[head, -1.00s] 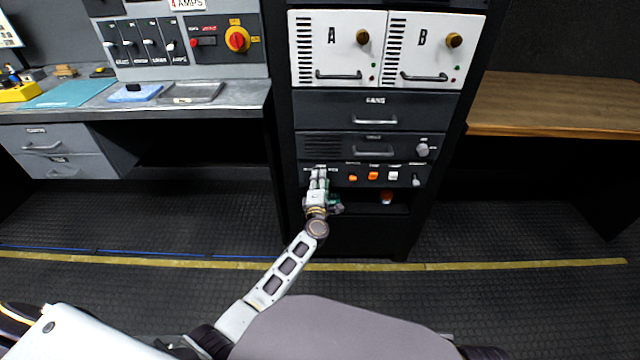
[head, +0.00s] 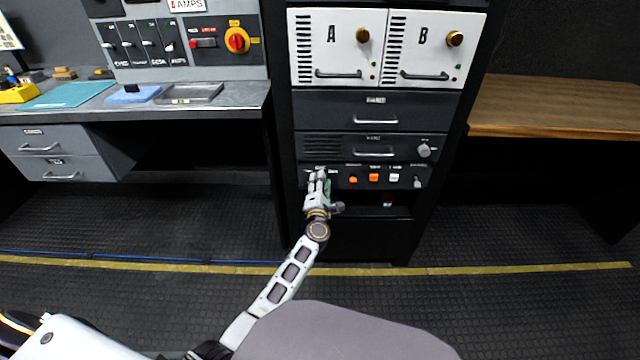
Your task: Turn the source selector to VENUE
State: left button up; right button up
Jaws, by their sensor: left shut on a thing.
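My left gripper (head: 318,178) reaches the left end of a dark control panel (head: 340,181) low in the rack. It is shut on a small control there, apparently the source selector, which the fingers hide. The position labels above it are too small and partly covered, so I cannot read where it points. My right gripper is not in view.
Above are drawers and white units A (head: 340,40) and B (head: 425,40). A wooden desk (head: 560,105) stands right.

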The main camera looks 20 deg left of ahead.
pick_arm(q)
jog(key=o, duration=1)
jog(key=shift+f, duration=0.1)
jog(key=shift+o, duration=0.2)
